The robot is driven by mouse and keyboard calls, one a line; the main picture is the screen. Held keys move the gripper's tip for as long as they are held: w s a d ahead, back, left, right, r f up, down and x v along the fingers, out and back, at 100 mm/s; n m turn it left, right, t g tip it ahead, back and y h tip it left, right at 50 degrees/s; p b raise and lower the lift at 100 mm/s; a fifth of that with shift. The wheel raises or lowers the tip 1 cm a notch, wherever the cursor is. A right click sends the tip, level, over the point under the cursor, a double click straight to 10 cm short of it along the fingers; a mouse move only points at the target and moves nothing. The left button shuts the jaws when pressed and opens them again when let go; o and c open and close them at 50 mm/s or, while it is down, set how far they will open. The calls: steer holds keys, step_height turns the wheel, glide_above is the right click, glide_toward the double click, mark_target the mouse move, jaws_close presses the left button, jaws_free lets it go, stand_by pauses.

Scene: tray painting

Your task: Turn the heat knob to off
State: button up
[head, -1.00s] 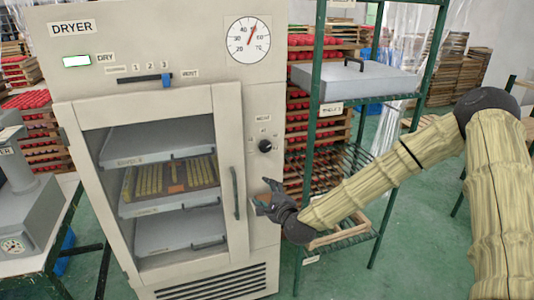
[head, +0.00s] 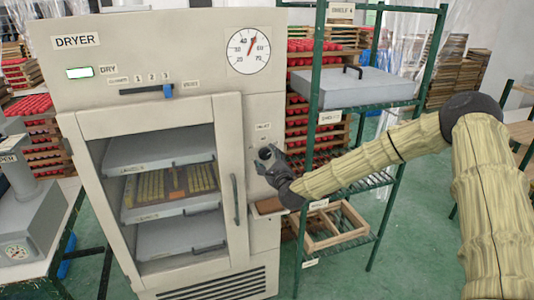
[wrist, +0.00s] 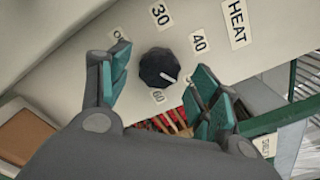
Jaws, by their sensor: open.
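The heat knob (wrist: 159,67) is dark and many-sided, on the dryer's beige front panel.
The dryer (head: 268,110) has a glazed door with a vertical handle (head: 235,199) left of the knob. A green-framed rack (head: 312,120) with a grey tray (head: 350,88) stands close on the right. A wooden frame (head: 335,228) lies on its lower shelf.

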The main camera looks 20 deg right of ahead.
steer(key=shift+w, duration=1)
steer(key=c, duration=1)
steer(key=shift+c, duration=0.2)
steer(key=shift+a+f, duration=0.1)
steer(key=shift+f, duration=0.05)
